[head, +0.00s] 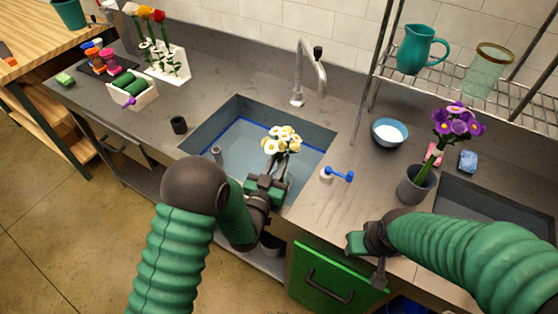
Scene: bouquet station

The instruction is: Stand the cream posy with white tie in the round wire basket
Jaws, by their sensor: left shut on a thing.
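The cream posy (284,136), a bunch of cream-white flowers with yellow centres, is upright above the sink. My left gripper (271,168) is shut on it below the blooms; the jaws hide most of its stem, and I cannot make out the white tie. My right gripper (366,247) is low over the counter's front edge, right of the sink, away from the posy; its jaw opening is unclear. I cannot make out a round wire basket in this view.
The sink (225,132) has a tall faucet (298,88) behind it. On the right stand a grey vase (415,186) with purple flowers (458,122), a blue bowl (389,132) and a wire shelf (450,78).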

